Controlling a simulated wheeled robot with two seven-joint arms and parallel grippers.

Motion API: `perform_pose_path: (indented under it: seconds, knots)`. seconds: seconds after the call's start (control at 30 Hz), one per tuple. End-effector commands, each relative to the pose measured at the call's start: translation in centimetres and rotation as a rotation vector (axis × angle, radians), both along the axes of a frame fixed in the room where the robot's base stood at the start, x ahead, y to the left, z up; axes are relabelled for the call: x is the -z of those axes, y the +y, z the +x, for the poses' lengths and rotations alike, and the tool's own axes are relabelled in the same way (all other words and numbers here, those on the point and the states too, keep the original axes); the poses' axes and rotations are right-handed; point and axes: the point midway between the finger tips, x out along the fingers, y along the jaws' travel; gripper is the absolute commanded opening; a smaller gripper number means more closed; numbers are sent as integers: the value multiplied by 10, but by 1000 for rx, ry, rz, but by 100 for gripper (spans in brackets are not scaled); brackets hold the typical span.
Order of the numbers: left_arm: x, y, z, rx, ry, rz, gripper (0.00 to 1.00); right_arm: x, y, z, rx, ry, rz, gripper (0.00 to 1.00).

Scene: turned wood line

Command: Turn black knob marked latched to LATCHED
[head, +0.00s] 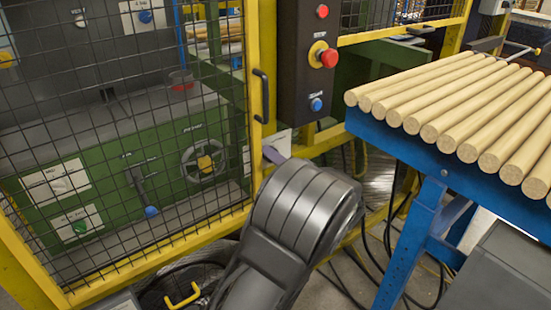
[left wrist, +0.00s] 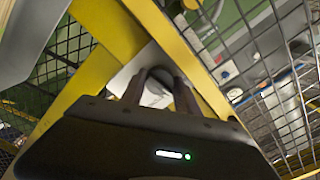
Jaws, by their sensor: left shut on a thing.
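A white label plate (head: 280,141) sits on the yellow fence post beside the mesh door. It also shows in the left wrist view (left wrist: 124,78), behind my fingers. My left gripper (left wrist: 159,76) is at this plate, with its two fingers shut on a small dark thing, which I take to be the black knob. The fingers and the gripper body cover most of the knob, so its pointer and the label wording cannot be read. In the head view my left arm hides most of the left gripper (head: 272,156). My right gripper is not in view.
A yellow-framed mesh door (head: 120,150) with a black handle (head: 261,95) stands left of the plate. A dark control box (head: 303,60) with a red mushroom button (head: 329,58) hangs above. A blue table (head: 400,146) carrying wooden rods (head: 455,95) stands right. Cables hang below.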

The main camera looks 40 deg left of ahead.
Motion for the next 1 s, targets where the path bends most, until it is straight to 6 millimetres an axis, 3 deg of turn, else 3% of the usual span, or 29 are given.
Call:
perform_pose_path:
  seconds: [0.17, 0.67, 1.0]
  knots:
    - [1, 0, 0, 1, 0, -1, 0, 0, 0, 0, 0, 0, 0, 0]
    - [0, 0, 0, 0, 75, 21, 0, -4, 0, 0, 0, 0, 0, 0]
    - [-2, 0, 0, 0, 300, 89, 0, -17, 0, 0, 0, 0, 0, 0]
